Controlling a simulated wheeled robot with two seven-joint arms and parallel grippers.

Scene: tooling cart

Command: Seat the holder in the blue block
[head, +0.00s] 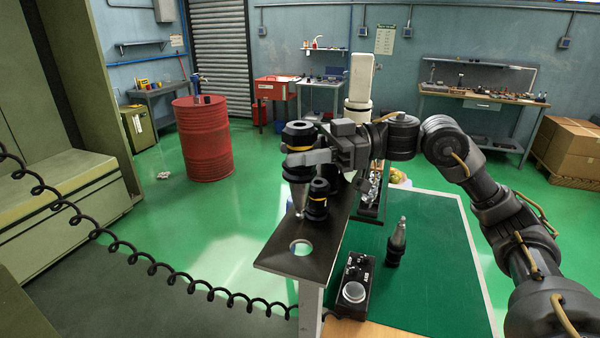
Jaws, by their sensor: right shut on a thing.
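My right gripper (305,158) is shut on a black tool holder with a yellow ring (298,133). It holds the holder upright with its grey taper (299,196) pointing down, over the dark cart plate (272,258). A second black, yellow-ringed holder (317,203) stands at the plate, just right of the held taper. An open round hole (301,247) shows near the plate's front end. Another holder (397,243) stands taper up on the green surface at right. I cannot make out a clearly blue block. My left gripper is not in view.
A black box with a silver disc (353,292) lies right of the plate on the green surface (440,270). A dark rack (371,207) stands behind. A coiled black cable (130,253) hangs across the left. A red drum (205,140) stands farther back.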

